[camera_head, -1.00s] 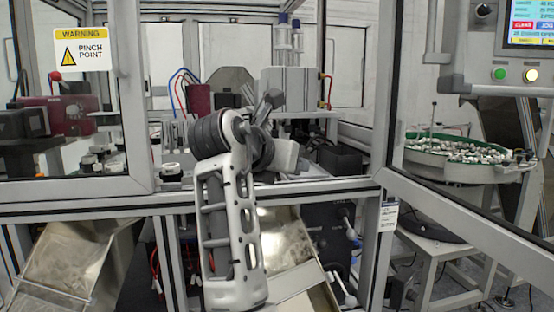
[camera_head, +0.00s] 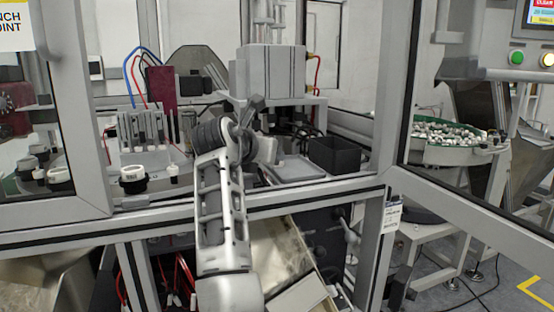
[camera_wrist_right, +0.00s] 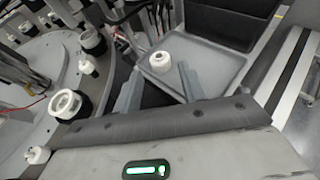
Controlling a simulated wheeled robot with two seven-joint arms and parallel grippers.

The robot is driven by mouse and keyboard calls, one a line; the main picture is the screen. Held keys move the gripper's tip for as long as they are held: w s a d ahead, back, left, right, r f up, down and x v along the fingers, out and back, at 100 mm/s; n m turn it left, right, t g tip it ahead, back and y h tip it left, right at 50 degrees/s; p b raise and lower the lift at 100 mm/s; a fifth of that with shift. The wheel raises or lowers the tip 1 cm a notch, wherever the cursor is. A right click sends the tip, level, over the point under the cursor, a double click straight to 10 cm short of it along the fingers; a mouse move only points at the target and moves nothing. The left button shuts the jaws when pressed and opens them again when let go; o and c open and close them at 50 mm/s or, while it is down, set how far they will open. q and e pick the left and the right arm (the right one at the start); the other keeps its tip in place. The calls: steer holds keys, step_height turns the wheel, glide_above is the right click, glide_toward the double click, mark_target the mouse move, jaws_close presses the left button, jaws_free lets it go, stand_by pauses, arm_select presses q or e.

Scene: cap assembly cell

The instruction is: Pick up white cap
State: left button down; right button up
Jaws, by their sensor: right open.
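A small white cap (camera_wrist_right: 160,61) with a hole in its top lies on a grey tray (camera_wrist_right: 212,72) in the right wrist view. My right gripper (camera_wrist_right: 158,88) is open, with its two grey fingers spread. The cap shows just beyond the gap between the fingertips and is not held. In the head view my right arm reaches into the cell. Its hand (camera_head: 268,148) is beside the grey tray (camera_head: 305,171), with its fingertips mostly hidden by the arm. I cannot make out the cap there. My left gripper is not in view.
A black bin (camera_head: 338,155) stands at the tray's back right. White-topped fixtures (camera_head: 133,178) stand on the left, and a white ring on a black holder (camera_wrist_right: 65,104) is close left of my right gripper. The cell's front frame bar (camera_head: 330,190) runs below the arm.

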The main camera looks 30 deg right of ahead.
steer(key=shift+p+x, duration=0.7)
steer(key=shift+x, duration=2.25)
steer(key=shift+r, duration=0.1)
steer(key=c, duration=0.5)
